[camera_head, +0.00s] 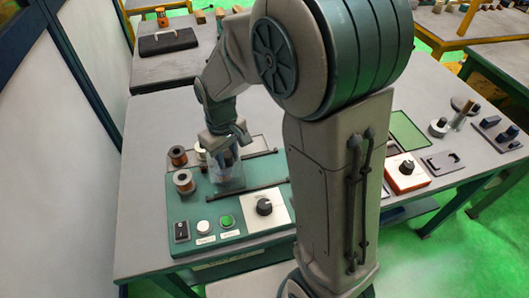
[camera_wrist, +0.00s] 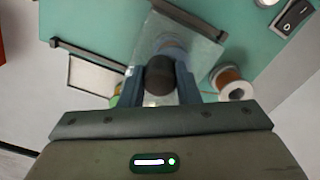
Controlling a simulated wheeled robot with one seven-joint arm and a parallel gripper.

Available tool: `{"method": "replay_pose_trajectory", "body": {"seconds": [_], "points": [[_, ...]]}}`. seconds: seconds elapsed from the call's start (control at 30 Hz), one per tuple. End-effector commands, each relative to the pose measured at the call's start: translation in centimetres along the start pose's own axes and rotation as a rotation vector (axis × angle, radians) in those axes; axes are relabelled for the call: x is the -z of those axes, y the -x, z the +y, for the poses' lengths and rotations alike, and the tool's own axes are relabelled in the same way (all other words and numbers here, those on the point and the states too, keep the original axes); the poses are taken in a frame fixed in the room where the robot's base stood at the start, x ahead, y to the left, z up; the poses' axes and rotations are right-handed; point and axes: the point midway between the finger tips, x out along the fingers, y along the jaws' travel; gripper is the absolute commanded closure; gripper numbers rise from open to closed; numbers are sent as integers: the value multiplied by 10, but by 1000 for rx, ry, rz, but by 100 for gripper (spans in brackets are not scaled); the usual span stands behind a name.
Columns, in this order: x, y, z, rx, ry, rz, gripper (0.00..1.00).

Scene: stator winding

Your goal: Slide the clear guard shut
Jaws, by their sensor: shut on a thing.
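The clear guard (camera_head: 228,178) is a see-through box on the green machine base (camera_head: 205,208), between two dark rails. In the wrist view the guard (camera_wrist: 203,50) lies beyond my fingers, and a coppery and blue part shows blurred through it. My gripper (camera_head: 228,148) reaches down onto the guard's top. In the wrist view my gripper (camera_wrist: 160,80) has its fingers on both sides of a dark round knob (camera_wrist: 160,73), shut on it. The knob's lower part and its join to the guard are hidden.
The rails (camera_head: 248,190) run beside the guard. Copper spools (camera_head: 184,182) stand left of it. A black switch (camera_head: 181,231), a white button (camera_head: 204,228), a green button (camera_head: 227,221) and a dial (camera_head: 264,207) line the front. An orange box (camera_head: 407,173) sits right of my arm.

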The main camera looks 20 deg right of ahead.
Motion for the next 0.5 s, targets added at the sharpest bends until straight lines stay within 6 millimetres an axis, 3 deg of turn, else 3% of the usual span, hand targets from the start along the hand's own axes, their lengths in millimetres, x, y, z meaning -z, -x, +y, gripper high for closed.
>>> {"method": "replay_pose_trajectory", "body": {"seconds": [0.07, 0.1, 0.17, 0.5], "points": [[2, 1, -3, 0, 2, 2, 84], [2, 1, -3, 0, 1, 2, 63], [2, 1, -3, 0, 1, 2, 51], [2, 3, -2, 0, 0, 1, 51]]}}
